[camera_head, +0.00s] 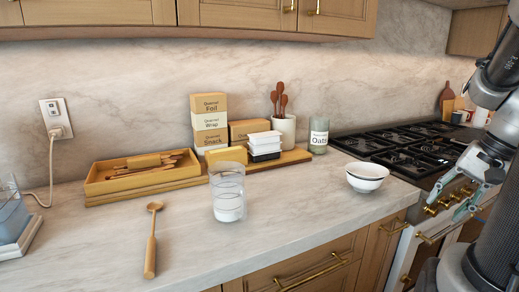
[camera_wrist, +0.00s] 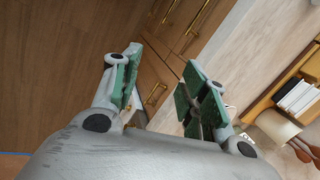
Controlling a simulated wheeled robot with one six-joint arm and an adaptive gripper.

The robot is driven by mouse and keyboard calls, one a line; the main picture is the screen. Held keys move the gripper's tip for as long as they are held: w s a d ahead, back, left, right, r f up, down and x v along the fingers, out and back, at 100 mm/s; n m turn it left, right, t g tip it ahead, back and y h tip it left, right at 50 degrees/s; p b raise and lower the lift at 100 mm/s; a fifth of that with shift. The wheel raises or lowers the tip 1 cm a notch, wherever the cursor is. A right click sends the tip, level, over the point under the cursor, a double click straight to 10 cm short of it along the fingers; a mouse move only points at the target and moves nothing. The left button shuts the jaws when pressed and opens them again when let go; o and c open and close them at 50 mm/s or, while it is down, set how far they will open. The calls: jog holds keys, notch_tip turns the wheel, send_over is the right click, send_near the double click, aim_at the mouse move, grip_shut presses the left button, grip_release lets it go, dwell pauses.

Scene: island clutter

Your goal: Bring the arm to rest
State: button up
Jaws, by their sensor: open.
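My gripper (camera_head: 447,212) is at the right of the head view, in front of the stove and its knobs, off the front of the counter. In the wrist view my gripper (camera_wrist: 161,66) shows its two green-padded fingers spread apart, with nothing held between them. Past the fingers are wooden cabinet fronts (camera_wrist: 158,80) with brass handles. My arm comes down the right edge of the head view, and part of it is cut off by the frame.
A white bowl (camera_head: 366,177) stands on the counter (camera_head: 300,215) near the stove (camera_head: 402,150). A glass (camera_head: 228,192), a wooden spoon (camera_head: 151,240), a wooden tray (camera_head: 110,187) and stacked boxes (camera_head: 209,120) stand further left. An oats jar (camera_head: 319,136) is at the back. The front middle counter is clear.

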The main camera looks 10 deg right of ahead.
jog(key=s+a+r+n+t+h, duration=0.1)
jog(key=a+r+n, duration=0.4)
jog(key=a+n, duration=0.5)
jog(key=shift+s+a+r+n+t+h, duration=0.2)
jog(key=shift+s+a+n+t+h, duration=0.15)
jog(key=shift+s+a+h, duration=0.6)
jog(key=shift+s+d, duration=0.15)
jog(key=shift+d, duration=0.05)
jog(key=shift+c, duration=0.2)
